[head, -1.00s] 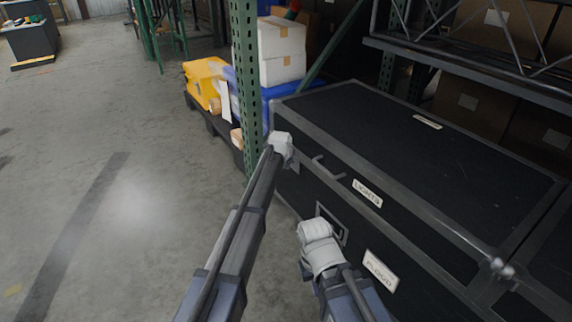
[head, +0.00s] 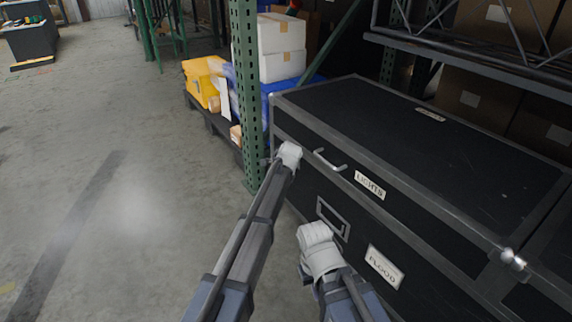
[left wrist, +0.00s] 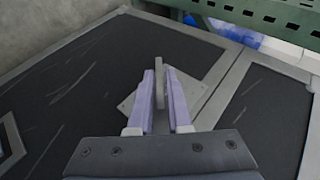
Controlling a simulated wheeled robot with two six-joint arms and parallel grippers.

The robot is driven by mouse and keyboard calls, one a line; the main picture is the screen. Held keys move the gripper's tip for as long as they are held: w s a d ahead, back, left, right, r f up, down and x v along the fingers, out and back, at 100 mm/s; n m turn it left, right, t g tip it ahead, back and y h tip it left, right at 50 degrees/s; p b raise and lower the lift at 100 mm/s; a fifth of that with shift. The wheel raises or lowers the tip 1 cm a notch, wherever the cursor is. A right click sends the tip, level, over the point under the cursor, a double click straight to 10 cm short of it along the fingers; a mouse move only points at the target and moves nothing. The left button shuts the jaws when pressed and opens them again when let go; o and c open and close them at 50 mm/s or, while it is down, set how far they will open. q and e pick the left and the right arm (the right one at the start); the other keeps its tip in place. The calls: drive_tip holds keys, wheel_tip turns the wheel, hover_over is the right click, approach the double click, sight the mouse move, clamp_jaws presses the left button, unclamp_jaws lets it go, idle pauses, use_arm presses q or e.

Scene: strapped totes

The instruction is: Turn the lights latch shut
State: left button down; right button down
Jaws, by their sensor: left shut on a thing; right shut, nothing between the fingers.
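The black case labelled LIGHTS (head: 369,185) stands at the right, its lid down. In the left wrist view, the lights latch (left wrist: 160,75) is a thin grey tab above a pale plate (left wrist: 190,92) beside the case's metal seam. The tab stands at an angle to that seam. My left gripper (left wrist: 162,88) has its two pale purple fingers shut on the tab. In the head view my left gripper (head: 272,160) is at the case's left front end, mostly hidden by its white wrist. My right gripper (head: 318,238) is before the lower front, its fingers hidden.
A bare handle (head: 330,162) sits on the case front, with a FLOOD label (head: 384,267) lower down. A silver latch (head: 512,258) shows at the right. A green rack post (head: 245,95) stands close by my left gripper.

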use_arm(q)
drive_tip(key=t+b, duration=0.1)
drive_tip(key=y+b, duration=0.1)
drive_tip(key=b, duration=0.1)
drive_tip(key=shift+s+f+m+t, duration=0.1)
drive_tip(key=shift+f+m+t, duration=0.2)
drive_tip(key=shift+t, duration=0.1)
drive_tip(key=shift+r+t+b, duration=0.2)
drive_tip(key=shift+t+b, duration=0.2)
drive_tip(key=shift+b, duration=0.05)
use_arm(e)
drive_tip(key=shift+f, duration=2.4)
use_arm(q)
drive_tip(key=c, duration=1)
unclamp_jaws()
drive_tip(key=shift+o, duration=0.2)
drive_tip(key=shift+r, duration=0.1)
drive_tip(key=p+v, duration=0.3)
drive_tip(key=v, duration=0.4)
drive_tip(key=shift+s+d, duration=0.15)
drive_tip(key=shift+s, duration=0.15)
use_arm(e)
drive_tip(key=shift+r, duration=1.6)
use_arm(q)
drive_tip(key=shift+r, duration=0.1)
